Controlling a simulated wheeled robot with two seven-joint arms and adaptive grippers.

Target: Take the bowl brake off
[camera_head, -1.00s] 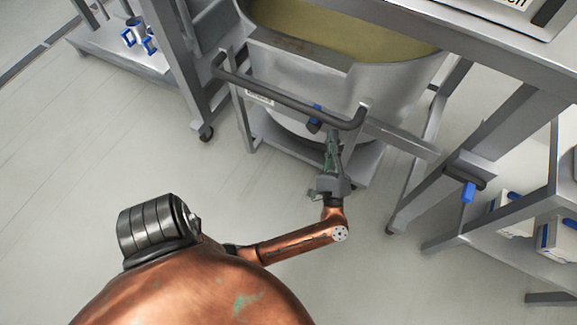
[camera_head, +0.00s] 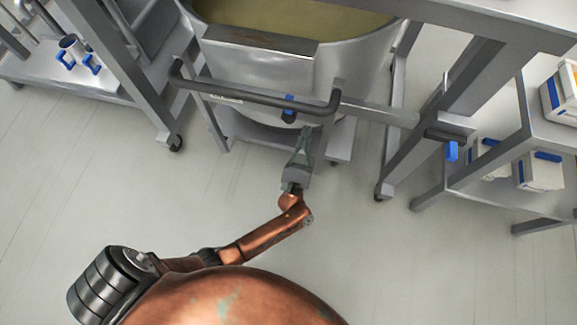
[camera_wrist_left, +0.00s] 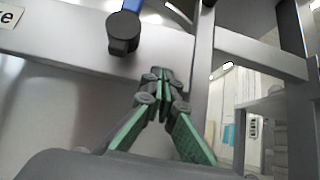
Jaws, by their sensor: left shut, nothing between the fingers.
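The bowl brake is a small lever with a blue handle (camera_head: 289,101) and a dark round hub, on the front bar of the steel bowl's trolley. In the left wrist view its dark hub (camera_wrist_left: 123,32) and blue end show at the top, left of the fingertips. The large bowl (camera_head: 345,65) holds a yellowish filling. My left gripper (camera_head: 305,133) is shut and empty, with its green fingers pointing toward the trolley just right of and below the lever. In the left wrist view the fingertips (camera_wrist_left: 158,75) meet in front of the bar, apart from the hub. My right gripper is out of view.
A dark push handle (camera_head: 255,99) spans the trolley front above the gripper. A steel frame with another blue lever (camera_head: 452,151) stands at right, beside a shelf with white-and-blue boxes (camera_head: 540,170). A rack with blue-handled items (camera_head: 78,52) is at left. Floor in front is clear.

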